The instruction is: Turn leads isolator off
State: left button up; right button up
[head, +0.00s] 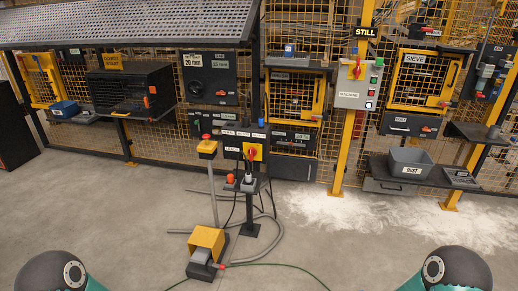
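A yellow plate with a red rotary handle (252,153) is mounted on a dark post in the middle of the head view. A small white label (231,149) beside it seems to read "LEADS", so this looks like the leads isolator. The handle looks roughly upright, but it is too small to be sure of its setting. Neither of my grippers shows; only rounded parts of my own arms are at the bottom left and bottom right corners, well apart from the isolator.
A red-topped button post (207,148), a yellow foot pedal (207,243) and loose cables stand near the isolator post. A grey dust bin (410,168) is right. Front floor is mostly clear.

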aim_at(251, 152)
jog(key=z, duration=0.7)
jog(key=i, duration=0.2)
jog(key=u, duration=2)
jog(key=i, duration=2.65)
jog(key=z, duration=1.85)
